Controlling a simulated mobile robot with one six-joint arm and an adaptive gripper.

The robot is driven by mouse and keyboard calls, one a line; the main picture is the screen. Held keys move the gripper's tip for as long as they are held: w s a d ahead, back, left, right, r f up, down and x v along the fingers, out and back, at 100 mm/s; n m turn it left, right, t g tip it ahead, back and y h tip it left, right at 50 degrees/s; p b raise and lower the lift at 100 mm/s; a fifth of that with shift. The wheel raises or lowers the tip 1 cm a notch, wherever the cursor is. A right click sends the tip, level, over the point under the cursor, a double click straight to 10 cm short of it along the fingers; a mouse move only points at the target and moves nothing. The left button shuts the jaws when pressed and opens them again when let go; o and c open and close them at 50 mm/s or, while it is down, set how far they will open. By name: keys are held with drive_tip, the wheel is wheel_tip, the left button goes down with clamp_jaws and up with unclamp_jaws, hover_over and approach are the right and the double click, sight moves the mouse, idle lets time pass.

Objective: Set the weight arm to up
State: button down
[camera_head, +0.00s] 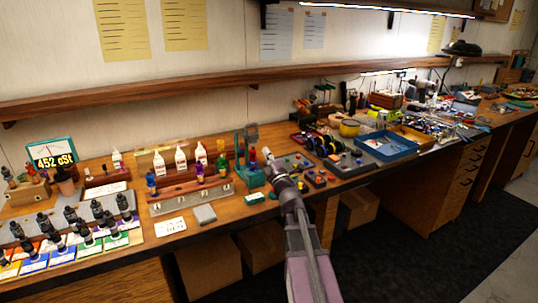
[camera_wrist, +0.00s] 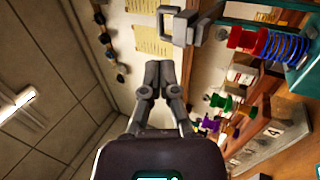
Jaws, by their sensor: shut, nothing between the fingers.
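A teal stand (camera_head: 240,146) with a grey block-like piece (camera_head: 251,133) at its top stands on the bench in the head view. The grey piece looks like the weight arm; its exact pose is too small to tell there. In the wrist view a grey bracket (camera_wrist: 184,26) shows at the top centre, with a red spool (camera_wrist: 247,40), a blue spring (camera_wrist: 287,46) and a teal part (camera_wrist: 306,66) to its right. My gripper (camera_head: 267,152) is beside the stand, at its right. In the wrist view my gripper (camera_wrist: 159,72) is shut and empty, apart from the bracket.
Bottles (camera_head: 181,160) in a rack stand left of the stand. A small panel with coloured knobs (camera_head: 318,178) lies right of my arm. A blue tray (camera_head: 385,146) is further right. A wooden shelf (camera_head: 200,95) runs along the wall above.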

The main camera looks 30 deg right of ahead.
sight(255, 138)
drive_tip(key=p+x, duration=0.4)
drive_tip(key=x, duration=0.6)
drive_tip(key=shift+w+r, duration=0.1)
drive_tip(key=shift+w, duration=0.2)
